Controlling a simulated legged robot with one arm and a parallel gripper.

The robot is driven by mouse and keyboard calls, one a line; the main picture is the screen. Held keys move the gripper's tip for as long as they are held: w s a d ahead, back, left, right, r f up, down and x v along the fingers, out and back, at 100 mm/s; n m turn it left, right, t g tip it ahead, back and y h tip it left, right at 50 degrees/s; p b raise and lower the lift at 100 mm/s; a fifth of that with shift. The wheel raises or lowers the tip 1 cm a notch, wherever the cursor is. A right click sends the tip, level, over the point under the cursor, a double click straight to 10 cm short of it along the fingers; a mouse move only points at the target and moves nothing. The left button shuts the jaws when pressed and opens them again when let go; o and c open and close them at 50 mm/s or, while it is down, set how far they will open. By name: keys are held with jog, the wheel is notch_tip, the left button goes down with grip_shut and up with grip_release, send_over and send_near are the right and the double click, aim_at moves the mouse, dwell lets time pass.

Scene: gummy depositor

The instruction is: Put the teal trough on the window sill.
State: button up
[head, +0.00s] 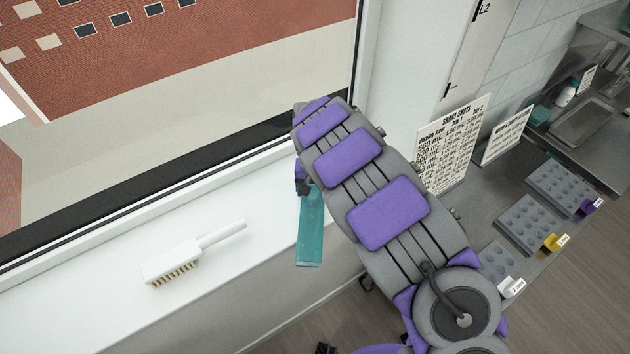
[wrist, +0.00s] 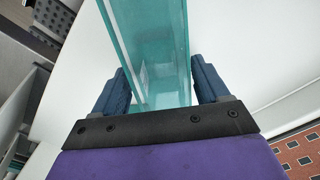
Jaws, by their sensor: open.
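The teal trough (head: 310,232) is at the right part of the white window sill (head: 95,290), with its near end appearing to reach past the sill's front edge. I cannot tell for sure whether its underside touches the sill. My gripper (head: 302,182) is at the trough's far end, mostly hidden by my arm. In the wrist view the trough (wrist: 155,50) runs between the two blue fingers of my gripper (wrist: 158,88). The jaws are open, with one finger on each side of it.
A white brush (head: 180,258) with tan bristles lies on the sill to the left. Sill between brush and trough is clear. The window frame (head: 200,175) runs behind. At right, a counter holds grey molds (head: 527,222), a printed sign (head: 452,145) and a sink (head: 588,120).

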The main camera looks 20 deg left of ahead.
jog(key=shift+a+f, duration=0.25)
jog(key=shift+a, duration=0.15)
jog(key=shift+d, duration=0.2)
jog(key=shift+c, duration=0.3)
jog(key=shift+d+r, duration=0.1)
jog(key=shift+d, duration=0.15)
jog(key=c, duration=0.3)
jog(key=shift+a, duration=0.15)
jog(key=c, duration=0.4)
jog(key=shift+a, duration=0.1)
